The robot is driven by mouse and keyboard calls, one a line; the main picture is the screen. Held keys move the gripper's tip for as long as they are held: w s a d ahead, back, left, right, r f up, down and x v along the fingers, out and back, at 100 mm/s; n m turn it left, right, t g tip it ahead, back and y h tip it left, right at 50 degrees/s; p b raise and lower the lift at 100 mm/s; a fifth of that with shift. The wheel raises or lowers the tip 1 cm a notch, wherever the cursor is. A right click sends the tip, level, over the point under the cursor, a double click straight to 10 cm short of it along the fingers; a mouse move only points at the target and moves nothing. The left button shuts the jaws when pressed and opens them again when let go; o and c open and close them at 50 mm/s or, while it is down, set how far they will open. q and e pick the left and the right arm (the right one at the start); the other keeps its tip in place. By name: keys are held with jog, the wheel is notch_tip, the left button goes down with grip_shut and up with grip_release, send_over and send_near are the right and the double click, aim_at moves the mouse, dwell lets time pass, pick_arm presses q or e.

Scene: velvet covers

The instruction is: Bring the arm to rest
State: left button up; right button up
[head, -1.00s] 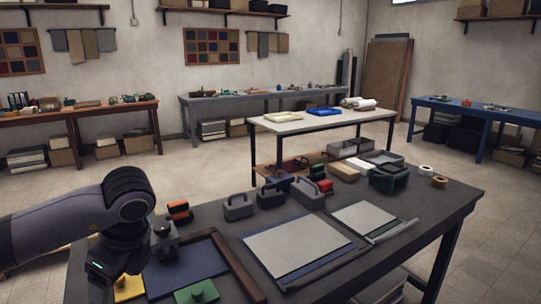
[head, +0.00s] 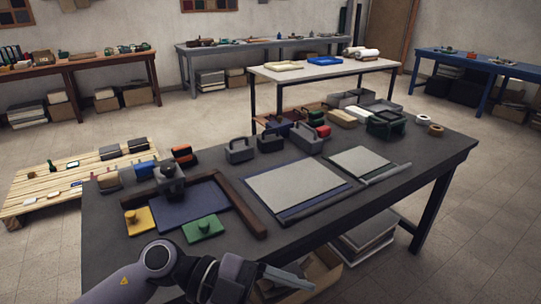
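My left arm comes in from the bottom left, and its gripper (head: 287,277) is low in the head view, pointing right, in front of the near edge of the dark work table (head: 405,172). Nothing is seen in it, but the gap between its fingers is not clear. My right gripper is out of view. On the table, a wooden corner frame (head: 236,203) borders a blue velvet sheet (head: 190,207), with a dark knobbed block (head: 171,182) at its far side. A yellow plate (head: 139,222) and a green plate (head: 203,229) with knobs lie near it.
A wooden pallet (head: 60,185) stands left. Boxes and stacked sheets (head: 352,245) sit under the table.

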pick_arm(q)
jog(key=w+a+r+n+t+h, duration=0.25)
jog(key=w+n+t+h, duration=0.35)
jog(key=n+t, duration=0.55)
jog(key=w+a+f+n+t+y, duration=0.2)
jog(key=a+f+n+t+y, duration=0.7)
jog(key=t+y, duration=0.1)
jog(key=s+a+f+n+g+y, duration=0.2)
jog(key=s+a+f+g+y, duration=0.1)
jog(key=f, duration=0.7)
jog(key=s+a+f+n+g+y, duration=0.3)
jog(key=s+a+f+y, duration=0.3)
jog(key=s+a+f, duration=0.2)
notch_tip(320, 180, down, 2)
jog(key=shift+s+f, duration=0.1)
jog(key=shift+s, duration=0.45)
